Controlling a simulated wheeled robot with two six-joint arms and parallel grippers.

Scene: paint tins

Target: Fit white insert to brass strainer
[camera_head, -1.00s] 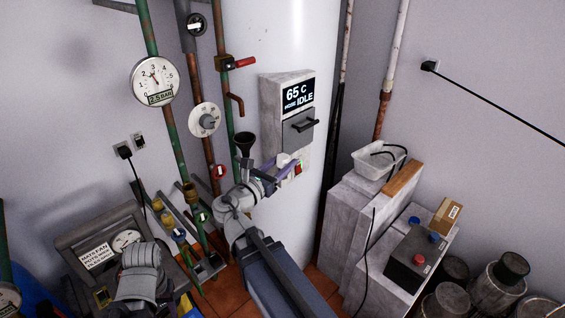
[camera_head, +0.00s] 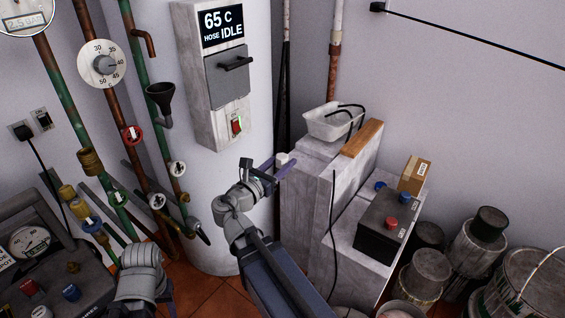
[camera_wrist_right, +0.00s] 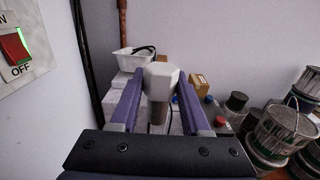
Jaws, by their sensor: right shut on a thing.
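My right gripper (camera_head: 279,167) has purple fingers and is shut on a white faceted piece, which looks like the white insert (camera_head: 282,158). In the right wrist view the insert (camera_wrist_right: 161,75) sits between the fingers (camera_wrist_right: 160,92), with a brownish-grey stem below its white head. In the head view the gripper is in front of the right edge of the white cylinder. A brass fitting (camera_head: 89,160) on the left green pipe may be the strainer. Another brass fitting (camera_head: 68,191) is at lower left, so I cannot tell which is the strainer. The left gripper is not visible.
The control box (camera_head: 211,75) with a lit red switch (camera_head: 237,126) is on the white cylinder (camera_head: 200,175). A white tub (camera_head: 330,122) stands on the grey block at right. A dark battery-like box (camera_head: 384,227) and several tins (camera_head: 425,275) are farther right.

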